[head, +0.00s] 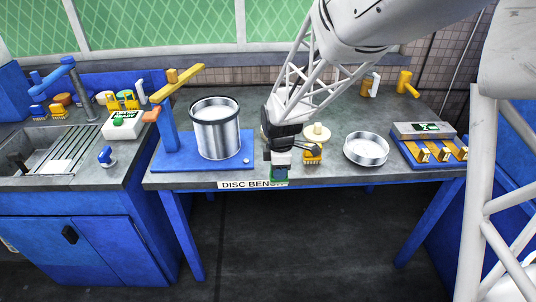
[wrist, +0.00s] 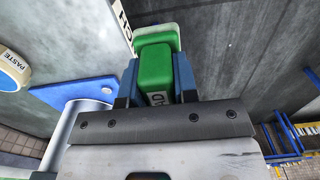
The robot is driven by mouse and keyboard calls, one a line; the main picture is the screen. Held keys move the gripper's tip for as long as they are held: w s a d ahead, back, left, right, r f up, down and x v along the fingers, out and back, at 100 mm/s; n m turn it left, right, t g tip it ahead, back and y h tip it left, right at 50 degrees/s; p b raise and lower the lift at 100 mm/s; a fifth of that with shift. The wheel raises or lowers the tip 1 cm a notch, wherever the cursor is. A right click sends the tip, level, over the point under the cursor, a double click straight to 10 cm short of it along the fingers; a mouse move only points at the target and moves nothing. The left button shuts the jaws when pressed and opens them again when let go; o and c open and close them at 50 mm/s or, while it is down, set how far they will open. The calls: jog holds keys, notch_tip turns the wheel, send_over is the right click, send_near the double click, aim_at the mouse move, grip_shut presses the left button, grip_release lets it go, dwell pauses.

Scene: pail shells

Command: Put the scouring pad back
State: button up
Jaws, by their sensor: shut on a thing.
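My gripper (head: 280,171) is at the front edge of the disc bench, beside its white label. In the wrist view its blue fingers (wrist: 156,82) are shut on a green block (wrist: 155,66), which I take to be the scouring pad. A lighter green flat piece (wrist: 160,33) shows just beyond the block; I cannot tell whether the two are joined. In the head view only a little green (head: 279,179) shows around the fingers. A white box (head: 117,128) with a green top and lettering stands left of the bench, by the sink; its lettering is too small to read.
A metal pail (head: 217,130) stands on a blue base with a yellow-armed post (head: 168,120) on the bench. The sink (head: 55,150) is at the left.

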jog(key=w+a, duration=0.1)
jog(key=w, duration=0.3)
jog(key=w+f, duration=0.1)
jog(key=w, duration=0.4)
jog(key=w+a, duration=0.1)
jog(key=w, duration=0.4)
jog(key=shift+a+f, duration=0.2)
jog(key=shift+a, duration=0.1)
jog(key=shift+f, duration=1.75)
jog(key=shift+f, duration=0.15)
jog(key=o, duration=1)
jog(key=shift+c, duration=0.2)
notch_tip(320, 180, up, 12)
jog(key=shift+r, duration=0.2)
